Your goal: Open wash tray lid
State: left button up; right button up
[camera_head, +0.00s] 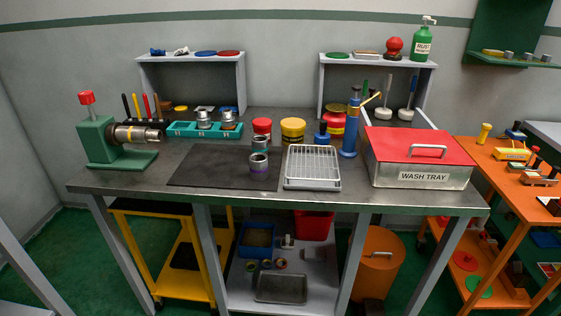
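The wash tray (421,176) is a grey metal box with a "WASH TRAY" label, standing at the right end of the workbench. Its red lid (400,144) lies flat over the top and looks closed. A silver bar handle (428,148) stands on the lid toward its right side. Thin grey rails show behind the lid. The inside of the tray is hidden. Neither of my grippers shows in the head view.
A wire rack (313,167) and a blue pump-like tool (350,130) stand left of the tray. A dark mat (215,172) holds metal cylinders. A green vise (108,142) stands at the left end. Shelves line the back. An orange cart (505,170) is at right.

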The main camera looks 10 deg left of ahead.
aim_at(388, 145)
jog(key=i, duration=0.55)
jog(key=i+z, duration=0.2)
jog(key=z, duration=0.2)
jog(key=i+j+z, duration=0.1)
jog(key=z, duration=0.3)
jog(key=i+z, duration=0.1)
jog(key=z, duration=1.15)
